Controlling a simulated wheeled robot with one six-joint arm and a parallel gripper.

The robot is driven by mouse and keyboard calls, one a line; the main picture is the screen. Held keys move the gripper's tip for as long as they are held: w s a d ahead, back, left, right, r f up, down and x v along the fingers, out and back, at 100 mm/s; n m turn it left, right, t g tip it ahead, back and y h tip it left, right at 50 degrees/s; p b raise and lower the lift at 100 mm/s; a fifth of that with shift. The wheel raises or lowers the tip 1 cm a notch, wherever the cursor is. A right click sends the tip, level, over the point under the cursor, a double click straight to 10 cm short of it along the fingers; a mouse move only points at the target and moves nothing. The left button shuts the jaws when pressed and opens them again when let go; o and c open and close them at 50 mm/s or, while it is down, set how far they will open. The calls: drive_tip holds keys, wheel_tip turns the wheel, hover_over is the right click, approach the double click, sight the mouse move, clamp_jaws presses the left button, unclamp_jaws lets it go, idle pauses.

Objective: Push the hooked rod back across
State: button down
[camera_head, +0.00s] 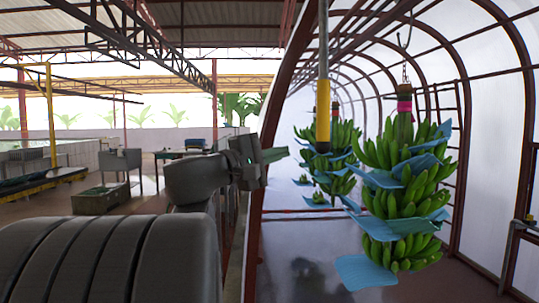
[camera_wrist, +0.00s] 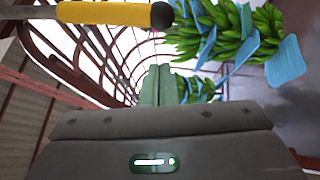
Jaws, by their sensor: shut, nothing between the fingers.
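The hooked rod (camera_head: 323,98) hangs upright in the head view, grey above with a yellow grip and a black lower end. Its top is cut off by the frame, so its hook is hidden. In the wrist view the rod (camera_wrist: 105,13) crosses the upper left, its black end above my fingers. My gripper (camera_head: 284,154) is shut and empty. It points right, with its tips left of and a little below the rod's black end, apart from it in the picture. The closed fingers also show in the wrist view (camera_wrist: 161,82).
A green banana bunch (camera_head: 405,180) with blue sheets hangs from a hook (camera_head: 405,38) and chain right of the rod. More bunches (camera_head: 330,170) hang behind. A red-brown arch frame (camera_head: 268,130) stands near my gripper. Crates and a table (camera_head: 185,150) stand at left.

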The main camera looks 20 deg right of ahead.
drive_tip(key=v, duration=0.7)
drive_tip(key=shift+a, duration=0.2)
drive_tip(key=shift+d, duration=0.1)
drive_tip(key=s+p+x, duration=0.1)
drive_tip(key=x, duration=1)
drive_tip(key=shift+d, duration=0.2)
drive_tip(key=shift+r, duration=0.25)
